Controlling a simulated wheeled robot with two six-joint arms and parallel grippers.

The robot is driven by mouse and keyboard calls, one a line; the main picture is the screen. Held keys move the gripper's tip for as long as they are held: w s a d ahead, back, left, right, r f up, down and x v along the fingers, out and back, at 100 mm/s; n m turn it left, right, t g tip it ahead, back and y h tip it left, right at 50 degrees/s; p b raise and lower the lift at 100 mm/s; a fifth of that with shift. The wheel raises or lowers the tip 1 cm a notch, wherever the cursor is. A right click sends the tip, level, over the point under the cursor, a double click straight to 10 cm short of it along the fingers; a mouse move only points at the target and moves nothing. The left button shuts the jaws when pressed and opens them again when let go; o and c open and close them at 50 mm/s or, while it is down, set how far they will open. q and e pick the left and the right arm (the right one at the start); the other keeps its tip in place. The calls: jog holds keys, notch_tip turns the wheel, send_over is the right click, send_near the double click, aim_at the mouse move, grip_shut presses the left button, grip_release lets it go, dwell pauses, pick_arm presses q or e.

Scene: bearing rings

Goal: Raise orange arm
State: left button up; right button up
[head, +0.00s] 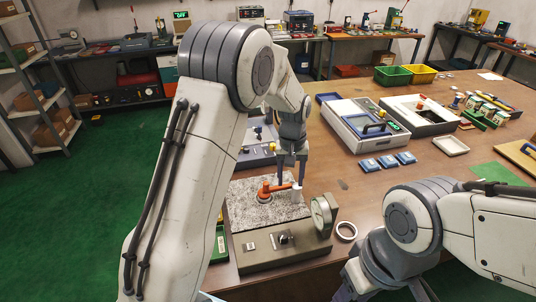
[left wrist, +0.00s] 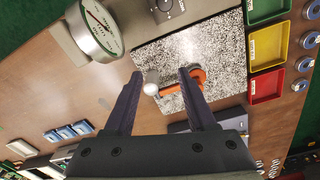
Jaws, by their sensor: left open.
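The orange arm (head: 275,188) lies low over a speckled grey plate (head: 240,205), with a round base at its left end and a white knob (head: 297,194) at its right end. In the left wrist view the orange arm (left wrist: 170,89) and its white knob (left wrist: 151,89) show beyond and between the fingers. My left gripper (head: 291,178) points down over the knob end. It is open, and the left wrist view (left wrist: 160,75) shows nothing clamped in it. Whether a finger touches the arm cannot be told.
A dial gauge (head: 321,214) stands on the fixture at the plate's right edge. Green, yellow and red bins (left wrist: 267,87) line the plate's other side. Blue boxes (head: 388,161) and white instruments lie farther back. Bare table lies right of the gauge.

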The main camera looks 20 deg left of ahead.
aim_at(266, 182)
pick_arm(q)
jog(key=w+a+n+p, duration=0.3)
jog(key=w+a+p, duration=0.25)
jog(key=a, duration=0.35)
jog(key=f+p, duration=0.1)
jog(key=f, duration=0.2)
jog(key=f+p, duration=0.1)
jog(key=f, duration=0.2)
jog(key=f+p, duration=0.1)
jog(key=f, duration=0.1)
jog(key=shift+w+a+f, duration=0.15)
jog(key=shift+a+f, duration=0.15)
jog(key=shift+f, duration=0.1)
jog(key=shift+f+p, duration=0.35)
jog(key=shift+f, duration=0.3)
pick_arm(e)
notch_tip(266, 182, up, 12)
jog(key=shift+f, duration=0.1)
pick_arm(q)
grip_shut()
